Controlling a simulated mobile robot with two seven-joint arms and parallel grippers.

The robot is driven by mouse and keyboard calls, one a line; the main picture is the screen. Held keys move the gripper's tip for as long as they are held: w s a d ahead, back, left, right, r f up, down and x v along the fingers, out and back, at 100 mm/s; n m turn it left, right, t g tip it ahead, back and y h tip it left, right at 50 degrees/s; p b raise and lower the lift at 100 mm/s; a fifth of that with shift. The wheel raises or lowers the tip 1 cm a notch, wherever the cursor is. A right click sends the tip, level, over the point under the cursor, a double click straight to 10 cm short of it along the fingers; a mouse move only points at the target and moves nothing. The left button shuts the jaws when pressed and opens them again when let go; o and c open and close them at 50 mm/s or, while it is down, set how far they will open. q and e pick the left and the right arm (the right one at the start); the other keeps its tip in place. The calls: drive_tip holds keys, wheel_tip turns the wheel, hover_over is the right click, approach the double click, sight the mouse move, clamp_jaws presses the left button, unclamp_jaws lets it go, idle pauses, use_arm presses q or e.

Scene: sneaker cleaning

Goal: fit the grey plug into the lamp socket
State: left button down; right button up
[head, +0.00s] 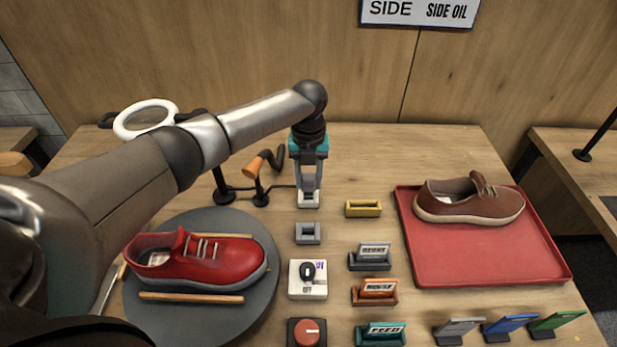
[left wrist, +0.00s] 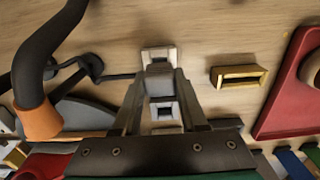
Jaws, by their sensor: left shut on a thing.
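My left gripper (head: 309,188) points down over the lamp socket (head: 308,203), a small pale block at the end of the lamp's cable. In the left wrist view, the gripper (left wrist: 160,92) is shut on the grey plug (left wrist: 159,84), a grey block between its fingers. The plug overlaps the near side of the pale socket (left wrist: 158,54), whose dark opening shows just beyond it. I cannot tell whether the plug touches or has entered the socket. The lamp (head: 258,166) has a black arm and orange head, left of the gripper. My right gripper is not in view.
An empty grey holder (head: 307,234) and a white dial box (head: 308,279) lie nearer me. A yellow holder (head: 363,209) is right of the socket. A red sneaker (head: 215,262) sits on the round grey turntable (head: 185,323). A brown shoe (head: 468,202) sits on a red tray (head: 480,262).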

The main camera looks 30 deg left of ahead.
sight(309, 176)
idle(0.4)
use_arm(q)
drive_tip(key=shift+f+b, duration=0.85)
drive_tip(key=shift+f, duration=0.55)
drive_tip(key=shift+c, duration=1.8)
unclamp_jaws()
drive_tip(key=shift+r, duration=0.1)
wheel_tip(309, 176, up, 15)
drive_tip(key=p, duration=0.2)
